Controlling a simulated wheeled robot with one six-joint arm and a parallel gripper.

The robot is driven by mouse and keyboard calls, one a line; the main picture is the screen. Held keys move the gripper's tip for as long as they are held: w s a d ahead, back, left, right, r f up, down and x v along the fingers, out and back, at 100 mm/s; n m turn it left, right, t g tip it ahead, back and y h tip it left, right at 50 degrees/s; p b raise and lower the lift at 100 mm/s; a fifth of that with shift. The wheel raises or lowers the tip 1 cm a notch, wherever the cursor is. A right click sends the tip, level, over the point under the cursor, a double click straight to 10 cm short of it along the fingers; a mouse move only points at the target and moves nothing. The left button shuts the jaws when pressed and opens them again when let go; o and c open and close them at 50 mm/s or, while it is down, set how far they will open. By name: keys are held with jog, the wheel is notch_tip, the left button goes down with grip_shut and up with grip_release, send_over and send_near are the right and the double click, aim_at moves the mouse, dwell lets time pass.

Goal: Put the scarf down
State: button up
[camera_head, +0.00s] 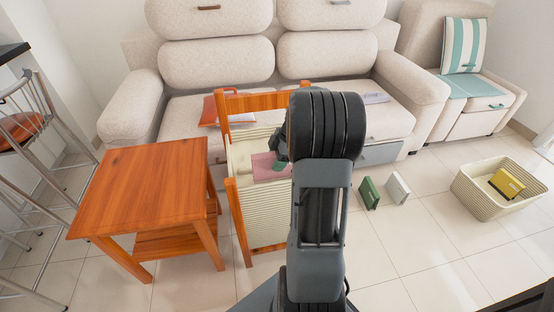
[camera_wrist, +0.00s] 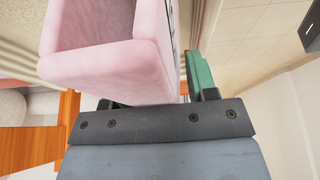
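The scarf, a pink folded cloth (camera_head: 268,166), shows just left of my arm, over the wood-framed cream hamper (camera_head: 245,190). It fills the upper middle of the wrist view (camera_wrist: 115,60), between my green fingers. My gripper (camera_head: 281,146) is mostly hidden behind my arm in the head view. In the wrist view one finger stands along the scarf's right side; the other is mostly hidden behind the cloth. My gripper looks shut on the scarf. I cannot tell whether the scarf touches the hamper.
A wooden side table (camera_head: 145,185) stands left of the hamper, and a beige sofa (camera_head: 215,90) behind it. A green item (camera_head: 369,193) and a white item (camera_head: 398,188) stand on the tiles at right. A cream basket (camera_head: 500,190) holds a yellow item (camera_head: 507,183). Front-right floor is mostly clear.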

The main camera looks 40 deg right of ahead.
jog(key=shift+o, duration=0.8)
jog(key=p+v, duration=0.3)
jog(key=v, duration=0.8)
jog(key=shift+s+d+r, duration=0.1)
jog(key=shift+r, duration=0.2)
jog(key=s+a+m+h, duration=0.1)
jog(key=s+a+m, duration=0.2)
jog(key=a, duration=0.5)
jog(key=s+a+m+h, duration=0.1)
jog(key=s+a+m, duration=0.2)
jog(key=a+m, duration=0.2)
jog(key=s+a+m+t+h, duration=0.1)
jog(key=s+a+m, duration=0.3)
jog(key=a, duration=0.7)
jog(key=shift+a+f+m+h, duration=0.15)
jog(key=shift+f+m+h, duration=0.3)
jog(key=shift+m+h, duration=0.05)
jog(key=shift+s+r+p, duration=0.1)
jog(key=shift+p, duration=0.25)
